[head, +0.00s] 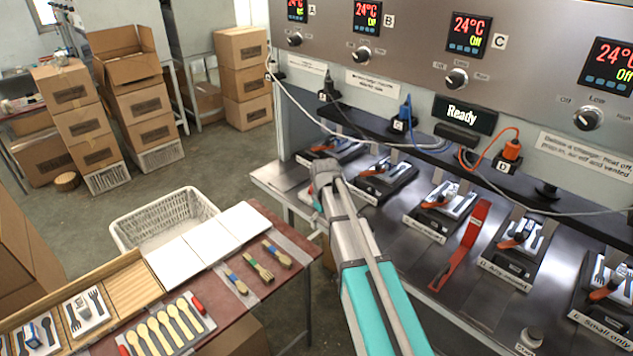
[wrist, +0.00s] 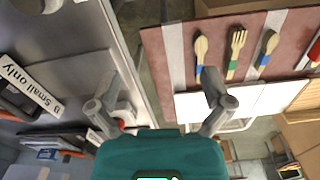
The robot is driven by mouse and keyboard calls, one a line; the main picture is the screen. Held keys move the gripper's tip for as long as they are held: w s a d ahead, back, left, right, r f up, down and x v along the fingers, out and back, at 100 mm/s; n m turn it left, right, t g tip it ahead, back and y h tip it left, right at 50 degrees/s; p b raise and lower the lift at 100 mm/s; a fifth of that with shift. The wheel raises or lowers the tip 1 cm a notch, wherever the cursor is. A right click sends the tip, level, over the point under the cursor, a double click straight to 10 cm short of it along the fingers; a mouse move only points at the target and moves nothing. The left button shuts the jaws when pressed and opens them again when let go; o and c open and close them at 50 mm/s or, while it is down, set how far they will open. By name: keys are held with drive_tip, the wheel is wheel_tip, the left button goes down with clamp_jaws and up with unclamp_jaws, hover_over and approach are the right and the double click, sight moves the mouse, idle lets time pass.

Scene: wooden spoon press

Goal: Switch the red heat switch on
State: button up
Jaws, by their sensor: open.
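No part is clearly marked as the red heat switch. In the wrist view a small red piece (wrist: 120,123) shows on a pale fitting at the bench's edge, partly hidden behind the left finger; I cannot tell if it is the switch. The steel panel has temperature displays (head: 469,35) reading 24°C with "Off" beneath, and dark round knobs (head: 588,118). My gripper (head: 325,172) is at the bench's front edge, and it also shows in the wrist view (wrist: 165,74), fingers apart with nothing between them.
Several small presses (head: 443,202) with orange-red levers stand along the steel bench. A long red bar (head: 462,245) lies between them. A "Ready" sign (head: 464,114) hangs above. A reddish table (head: 290,228) with wooden cutlery stands at left, with a white basket (head: 128,236) behind it.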

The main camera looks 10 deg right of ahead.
sight(312, 189)
drive_tip(key=w+r+n+p, duration=0.2)
drive_tip(key=w+r+n, duration=0.1)
drive_tip(key=w, duration=0.9)
drive_tip(key=w+r+n+p, duration=0.3)
drive_tip(key=w+n, duration=0.1)
drive_tip(key=w, duration=0.9)
drive_tip(key=shift+w+d, duration=0.15)
drive_tip(key=shift+d, duration=0.1)
drive_tip(key=shift+f, duration=0.2)
wheel_tip(312, 189, down, 12)
drive_tip(key=b, duration=1.1)
drive_tip(key=shift+r+b, duration=0.25)
drive_tip(key=shift+b, duration=0.15)
